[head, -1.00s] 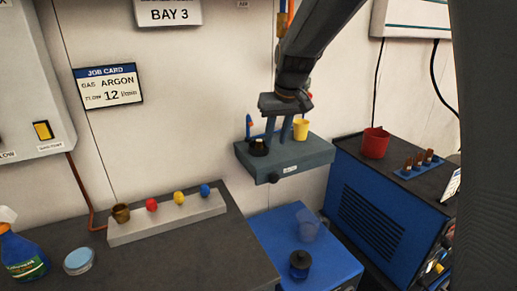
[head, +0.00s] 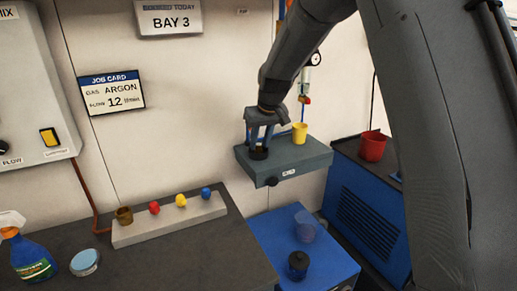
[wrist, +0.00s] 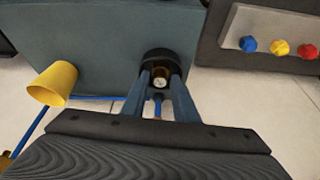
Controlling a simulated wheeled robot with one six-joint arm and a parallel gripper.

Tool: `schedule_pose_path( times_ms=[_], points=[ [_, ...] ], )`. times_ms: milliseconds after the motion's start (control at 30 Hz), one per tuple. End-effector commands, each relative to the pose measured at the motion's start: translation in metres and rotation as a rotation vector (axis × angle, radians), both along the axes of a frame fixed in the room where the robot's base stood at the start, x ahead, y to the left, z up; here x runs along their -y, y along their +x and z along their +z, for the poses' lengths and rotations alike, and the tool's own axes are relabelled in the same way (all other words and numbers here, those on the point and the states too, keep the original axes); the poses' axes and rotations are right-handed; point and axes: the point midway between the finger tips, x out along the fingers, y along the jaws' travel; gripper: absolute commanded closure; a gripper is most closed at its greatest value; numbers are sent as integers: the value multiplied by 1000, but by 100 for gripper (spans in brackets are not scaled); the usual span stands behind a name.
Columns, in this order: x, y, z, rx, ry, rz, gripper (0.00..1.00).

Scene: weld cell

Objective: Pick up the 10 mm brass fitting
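A black round cup (head: 258,154) stands on the grey box-shaped shelf (head: 310,157) on the wall. In the wrist view a small brass-and-pale round piece (wrist: 159,71) sits inside the black cup (wrist: 158,54); it may be the brass fitting, but no size mark is readable. My gripper (head: 260,146) is right above the cup, pointing down. In the wrist view its two fingers (wrist: 160,84) are apart, one on each side of the small piece, with a gap visible. I cannot tell whether they touch the cup.
A yellow cup (head: 299,132) stands close right of my gripper on the shelf. A blue cabinet (head: 325,268) with a dark container (head: 298,264) is below. A red cup (head: 372,146) stands right.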

Motion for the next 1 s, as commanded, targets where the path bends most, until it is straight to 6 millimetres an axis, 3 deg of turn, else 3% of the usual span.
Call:
schedule_pose_path(
  times_ms=[267,433,467,767,1000],
  points=[
    [-1,1,-3,2,1,0,73],
    [0,1,-3,1,0,0,99],
    [0,1,-3,1,0,0,100],
    [-1,2,0,2,1,0,100],
    [-1,3,36,7,1,-1,100]
  ],
)
